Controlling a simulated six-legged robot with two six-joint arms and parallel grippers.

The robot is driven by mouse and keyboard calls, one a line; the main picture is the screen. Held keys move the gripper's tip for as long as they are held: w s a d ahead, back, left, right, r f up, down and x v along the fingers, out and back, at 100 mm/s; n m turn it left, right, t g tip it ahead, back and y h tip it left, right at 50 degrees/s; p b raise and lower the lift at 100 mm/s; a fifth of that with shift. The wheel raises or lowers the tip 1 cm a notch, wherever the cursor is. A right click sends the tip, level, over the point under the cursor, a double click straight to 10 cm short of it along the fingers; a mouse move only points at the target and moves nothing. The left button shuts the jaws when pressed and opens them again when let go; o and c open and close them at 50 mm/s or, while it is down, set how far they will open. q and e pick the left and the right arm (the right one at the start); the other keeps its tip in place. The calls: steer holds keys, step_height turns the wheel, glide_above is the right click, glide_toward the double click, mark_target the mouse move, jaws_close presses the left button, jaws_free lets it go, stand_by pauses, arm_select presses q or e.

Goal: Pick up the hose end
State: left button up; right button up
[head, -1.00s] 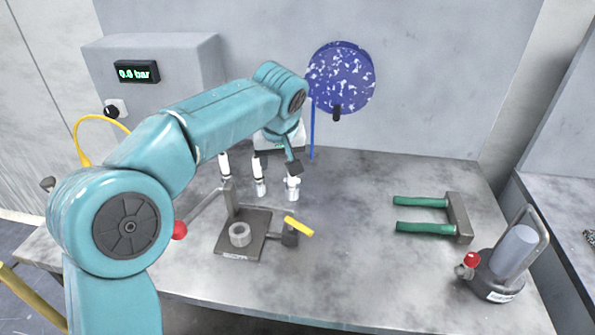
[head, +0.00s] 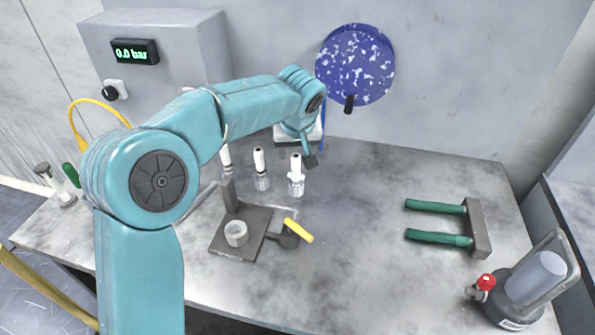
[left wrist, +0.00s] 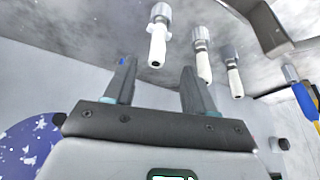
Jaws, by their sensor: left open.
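A yellow hose (head: 88,103) loops from the grey pressure box at the left and drops behind my left arm in the head view. Its end is hidden there. In the left wrist view, a yellow and blue piece (left wrist: 305,100) shows at the right edge; I cannot tell whether it is the hose end. My left gripper (head: 311,160) is open and empty, above the bench behind the white-tipped bottles. Its two fingers (left wrist: 155,82) stand apart in the wrist view, with nothing between them. My right gripper is not in view.
Several white-tipped bottles (head: 297,177) stand near my left gripper. In front are a dark fixture plate (head: 258,222) and yellow-handled clamp (head: 299,230). A green-handled tool (head: 478,229) and red-topped canister (head: 533,290) are at right. A blue speckled disc (head: 356,62) hangs behind.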

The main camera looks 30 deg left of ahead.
mark_target(296, 166)
arm_select(q)
steer(key=x, duration=0.5)
steer(key=shift+w+a+f, duration=0.15)
steer(key=shift+w, duration=0.05)
steer(key=shift+s, duration=0.15)
steer(key=shift+f+p, duration=0.2)
steer(key=shift+p, duration=0.2)
steer(key=x, duration=0.2)
steer(key=p+x, duration=0.1)
steer(key=x, duration=0.1)
steer(key=shift+w+f, duration=0.15)
steer(key=shift+w, duration=0.3)
steer(key=shift+a+f, duration=0.1)
steer(key=shift+f, duration=0.15)
steer(key=shift+s+r, duration=0.1)
steer(key=shift+s, duration=0.05)
steer(key=shift+w, duration=0.2)
steer(key=c, duration=0.7)
jaws_close()
steer(key=shift+s, duration=0.15)
